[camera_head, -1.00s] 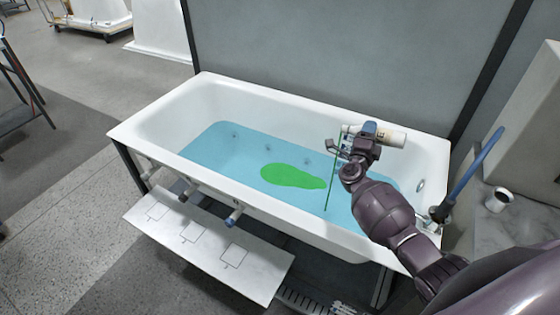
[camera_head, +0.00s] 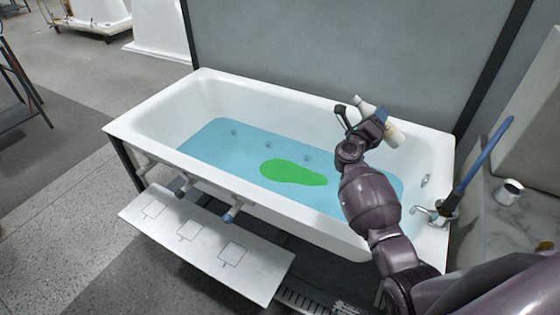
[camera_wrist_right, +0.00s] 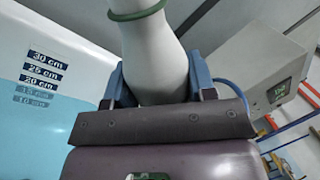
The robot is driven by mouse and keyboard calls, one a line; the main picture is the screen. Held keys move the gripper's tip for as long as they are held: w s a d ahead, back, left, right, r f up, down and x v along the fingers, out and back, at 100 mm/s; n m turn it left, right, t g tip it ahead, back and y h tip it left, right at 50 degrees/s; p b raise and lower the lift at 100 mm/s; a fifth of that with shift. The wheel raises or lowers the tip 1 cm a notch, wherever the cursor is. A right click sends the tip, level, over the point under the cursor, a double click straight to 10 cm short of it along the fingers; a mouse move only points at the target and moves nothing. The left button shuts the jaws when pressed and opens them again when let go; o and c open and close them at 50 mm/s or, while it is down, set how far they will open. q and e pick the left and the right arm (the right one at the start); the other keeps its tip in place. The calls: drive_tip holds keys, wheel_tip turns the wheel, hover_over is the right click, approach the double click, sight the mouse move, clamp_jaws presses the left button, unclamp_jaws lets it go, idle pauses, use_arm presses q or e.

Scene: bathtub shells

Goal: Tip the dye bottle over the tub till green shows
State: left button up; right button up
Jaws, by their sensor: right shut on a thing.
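The white dye bottle (camera_head: 392,133) is held tilted above the right part of the tub (camera_head: 150,106), its narrow neck pointing up and to the left. No green stream shows from it. My right gripper (camera_head: 379,118) is shut on the bottle. In the right wrist view the bottle (camera_wrist_right: 158,60), with a green ring on it, sits between the blue fingers of the gripper (camera_wrist_right: 160,85). A green patch (camera_head: 293,173) lies in the blue water (camera_head: 215,145) near the tub's middle. My left gripper is not in view.
A blue-handled tool (camera_head: 483,160) stands beside the tap (camera_head: 425,211) at the tub's right end. A metal cup (camera_head: 509,192) stands on the ledge to the right. A white step board (camera_head: 205,240) is in front. Depth marks (camera_wrist_right: 44,73) show in the right wrist view.

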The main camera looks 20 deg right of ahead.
drive_tip(key=m, duration=0.1)
drive_tip(key=m+b, duration=0.1)
drive_tip(key=m, duration=0.1)
drive_tip(key=m+g+b, duration=0.1)
drive_tip(key=shift+a+r+m, duration=0.1)
drive_tip(key=shift+r+m, duration=0.2)
drive_tip(key=m, duration=0.1)
drive_tip(key=r+m+g, duration=0.1)
drive_tip(key=m, duration=0.1)
drive_tip(key=shift+m, duration=0.3)
drive_tip(key=shift+r+m+g+y, duration=0.2)
drive_tip(key=shift+m+g+y, duration=0.1)
drive_tip(key=shift+m, duration=0.1)
